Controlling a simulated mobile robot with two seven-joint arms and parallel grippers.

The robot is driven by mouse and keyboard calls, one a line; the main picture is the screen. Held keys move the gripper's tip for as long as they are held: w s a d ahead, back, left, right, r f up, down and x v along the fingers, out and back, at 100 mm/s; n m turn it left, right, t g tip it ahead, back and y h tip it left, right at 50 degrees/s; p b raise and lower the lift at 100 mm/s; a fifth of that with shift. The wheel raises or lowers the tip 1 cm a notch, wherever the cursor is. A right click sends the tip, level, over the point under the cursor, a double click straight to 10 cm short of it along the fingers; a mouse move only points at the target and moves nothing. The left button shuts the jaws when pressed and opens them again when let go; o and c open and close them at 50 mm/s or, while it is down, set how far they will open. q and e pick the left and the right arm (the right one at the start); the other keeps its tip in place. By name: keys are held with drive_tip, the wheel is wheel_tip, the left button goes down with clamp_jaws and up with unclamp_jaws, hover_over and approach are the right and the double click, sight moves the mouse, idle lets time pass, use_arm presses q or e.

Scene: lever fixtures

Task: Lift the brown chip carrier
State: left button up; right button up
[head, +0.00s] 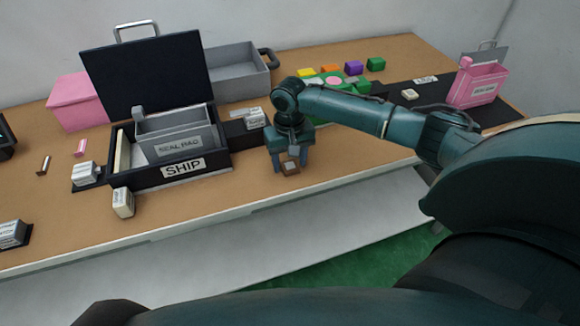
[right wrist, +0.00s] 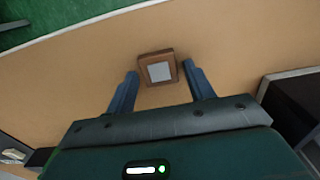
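The brown chip carrier (head: 290,168) is a small square brown frame with a grey square in its middle, lying on the table near its front edge. In the right wrist view the chip carrier (right wrist: 158,68) lies just beyond and between the fingertips. My right gripper (head: 290,163) is above it, pointing down; in the right wrist view its two fingers (right wrist: 160,80) are spread apart with visible gaps to the carrier. My left gripper is not in view.
A black SHIP box (head: 180,180) with an open lid holds a grey SEAL PAD bin (head: 175,148). A small white box (head: 123,202) stands before it. A pink box (head: 480,85) is at the right. The tan tabletop (head: 350,165) around the carrier is clear.

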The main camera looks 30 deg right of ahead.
drive_tip(key=c, duration=0.8)
drive_tip(key=shift+o, duration=0.2)
